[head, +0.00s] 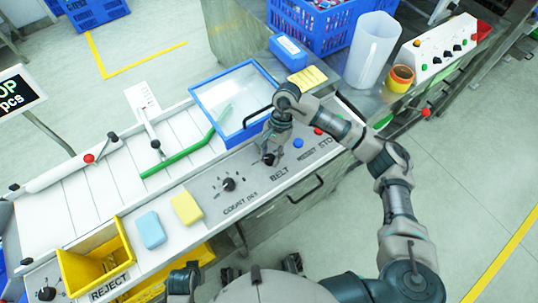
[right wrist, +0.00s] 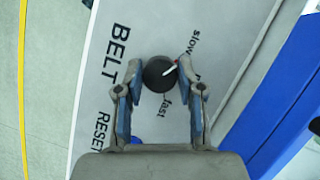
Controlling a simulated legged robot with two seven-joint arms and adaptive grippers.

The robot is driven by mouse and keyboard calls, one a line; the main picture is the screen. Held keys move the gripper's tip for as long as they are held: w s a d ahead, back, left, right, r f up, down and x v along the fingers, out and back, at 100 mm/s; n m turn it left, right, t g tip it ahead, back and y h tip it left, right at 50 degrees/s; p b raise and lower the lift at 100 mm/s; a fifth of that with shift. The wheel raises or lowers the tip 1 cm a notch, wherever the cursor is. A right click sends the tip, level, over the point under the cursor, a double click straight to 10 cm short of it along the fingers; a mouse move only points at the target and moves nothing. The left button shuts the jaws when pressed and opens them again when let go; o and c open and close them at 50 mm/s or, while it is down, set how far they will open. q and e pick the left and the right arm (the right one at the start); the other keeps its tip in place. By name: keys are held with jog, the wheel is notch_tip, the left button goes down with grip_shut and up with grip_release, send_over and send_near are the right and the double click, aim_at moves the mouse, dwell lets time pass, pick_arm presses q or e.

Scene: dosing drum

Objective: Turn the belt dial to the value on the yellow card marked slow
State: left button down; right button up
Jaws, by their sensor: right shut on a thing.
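My right gripper (right wrist: 160,72) is shut on the dial, one finger on each side. In the head view the right gripper (head: 270,155) largely covers the dial. A yellow card-like piece (head: 307,77) lies beside a blue box; its writing is too small to read. My left gripper does not show.
Left of the belt dial is the COUNT dial (head: 228,184). A blue button (head: 298,143) and a red button (head: 318,131) sit to its right. A blue-framed clear tray (head: 235,100) stands just behind. Blue (head: 151,230) and yellow (head: 187,207) blocks lie on the panel's left.

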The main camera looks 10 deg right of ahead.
jog(key=shift+w+d, duration=0.1)
jog(key=shift+d, duration=0.05)
jog(key=o, duration=1.1)
jog(key=shift+c, duration=0.2)
jog(key=shift+o, duration=0.4)
jog(key=shift+w+f, duration=0.1)
jog(key=shift+d+r, duration=0.1)
jog(key=shift+r, duration=0.25)
jog(key=v, duration=1.1)
jog(key=shift+w+d, duration=0.2)
jog(key=shift+d, duration=0.05)
